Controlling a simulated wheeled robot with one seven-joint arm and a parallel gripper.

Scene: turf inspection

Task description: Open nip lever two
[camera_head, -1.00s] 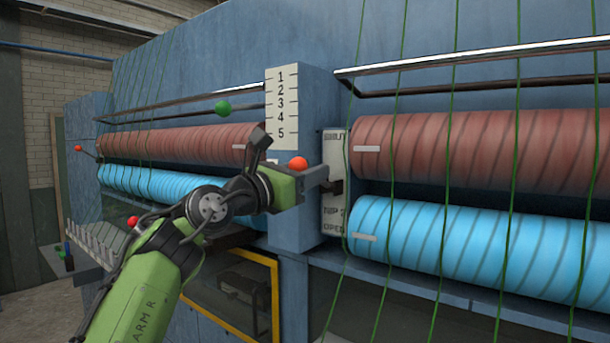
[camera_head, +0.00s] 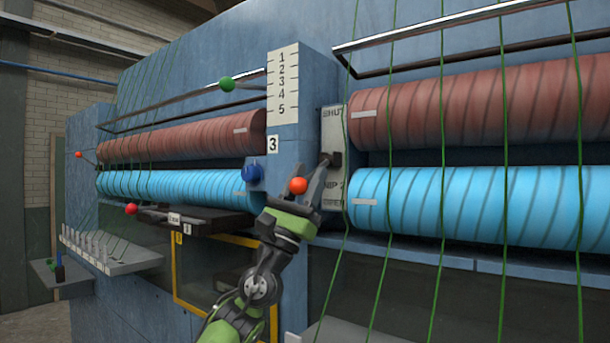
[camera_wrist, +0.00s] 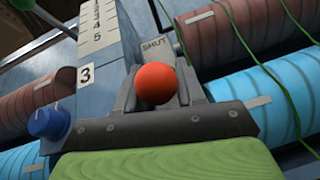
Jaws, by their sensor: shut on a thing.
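The nip lever two has an orange-red ball knob (camera_head: 298,186), also centred in the wrist view (camera_wrist: 155,83). My gripper (camera_head: 298,189) reaches up from below, its fingers shut around the knob. The lever's dark pivot (camera_head: 334,160) sits on a pale plate (camera_head: 331,120) marked SHUT at the top and NIP 2 with OPEN, partly covered, at the bottom. The knob now lies left of and below the pivot, nearer the OPEN end. Most of the lever arm is hidden by a finger.
A blue post carries a numbered scale (camera_head: 283,85) and a blue knob (camera_head: 253,172). Red and cyan rollers (camera_head: 480,207) flank it, with green yarns (camera_head: 443,150) hanging in front on the right. Other levers have a green ball (camera_head: 227,84) and red balls (camera_head: 131,209).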

